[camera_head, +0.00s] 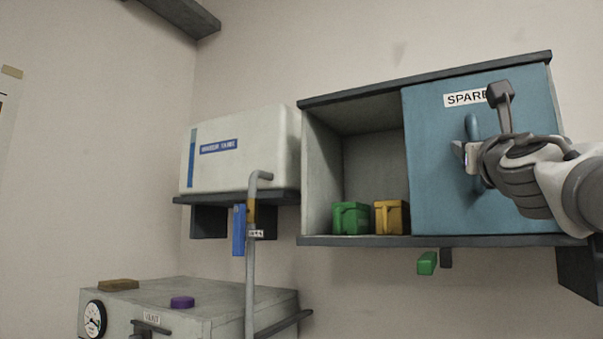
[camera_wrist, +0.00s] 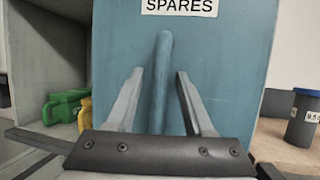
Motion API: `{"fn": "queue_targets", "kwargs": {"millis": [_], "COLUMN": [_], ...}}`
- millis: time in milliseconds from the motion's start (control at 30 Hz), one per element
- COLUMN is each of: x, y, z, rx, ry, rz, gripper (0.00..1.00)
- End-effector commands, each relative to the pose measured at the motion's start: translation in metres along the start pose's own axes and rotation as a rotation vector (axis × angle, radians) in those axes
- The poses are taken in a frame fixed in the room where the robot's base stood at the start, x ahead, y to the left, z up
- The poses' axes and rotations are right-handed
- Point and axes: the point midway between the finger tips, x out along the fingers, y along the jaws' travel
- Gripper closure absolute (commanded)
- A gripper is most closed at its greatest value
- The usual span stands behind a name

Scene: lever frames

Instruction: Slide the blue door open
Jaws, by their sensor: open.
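The blue door (camera_head: 436,165) covers the right part of a wall cabinet and carries a white SPARES label. It also fills the middle of the wrist view (camera_wrist: 222,70). Its vertical blue handle (camera_head: 471,125) stands out from the door; in the wrist view the handle (camera_wrist: 162,75) runs between my two fingers. My gripper (camera_head: 466,155) is open, with one finger on each side of the handle. In the wrist view my gripper (camera_wrist: 157,85) shows a gap on both sides of the handle. The handle's lower end is hidden behind my gripper's body.
The cabinet's left part is open, with a green block (camera_head: 350,218) and a yellow block (camera_head: 391,217) on its floor. A white box (camera_head: 240,155) stands on a shelf to the left, with a grey pipe (camera_head: 250,280) in front.

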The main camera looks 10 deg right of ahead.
Motion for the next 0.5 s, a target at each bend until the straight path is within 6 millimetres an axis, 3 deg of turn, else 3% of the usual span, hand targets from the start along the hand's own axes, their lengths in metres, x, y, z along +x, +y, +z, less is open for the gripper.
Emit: {"fn": "queue_targets", "kwargs": {"millis": [233, 500], "x": [-0.020, -0.072], "y": [-0.002, -0.002], "z": [0.000, 0.001], "rx": [0.003, 0.000], "ry": [-0.001, -0.002], "rz": [-0.002, -0.003], "gripper": [0.48, 0.48]}}
